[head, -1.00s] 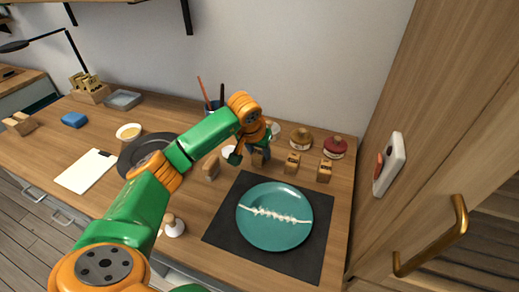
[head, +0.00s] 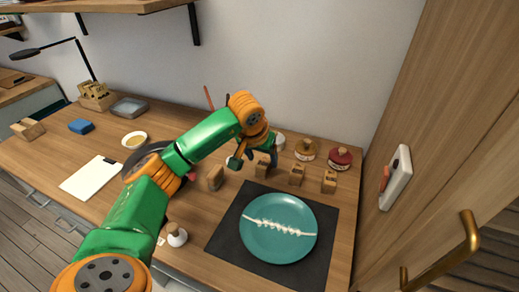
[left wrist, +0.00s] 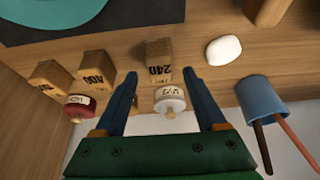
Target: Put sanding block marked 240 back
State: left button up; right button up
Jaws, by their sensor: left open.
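The sanding block marked 240 (left wrist: 158,58) stands upright on the wooden worktop, its number readable in the left wrist view. In the head view it (head: 262,170) shows just below my gripper and is partly covered by it. My left gripper (left wrist: 160,72) is open, its two blue fingers pointing at the block, one to each side of its line. I cannot tell whether the fingertips touch it. In the head view the gripper (head: 262,150) is partly hidden by its own wrist. My right gripper is not in view.
A block marked 400 (left wrist: 97,70) and another block (left wrist: 50,77) stand beside it. A small labelled jar (left wrist: 170,100) is behind it, and a white oval piece (left wrist: 223,50) and a blue brush cup (left wrist: 262,100) are close. A teal plate (head: 278,245) lies on a dark mat (head: 228,232) in front.

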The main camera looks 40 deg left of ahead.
pick_arm(q)
jog(key=a+v, duration=0.1)
jog(key=v, duration=0.7)
jog(key=shift+d+r, duration=0.3)
jog(key=shift+d, duration=0.2)
jog(key=shift+s, duration=0.15)
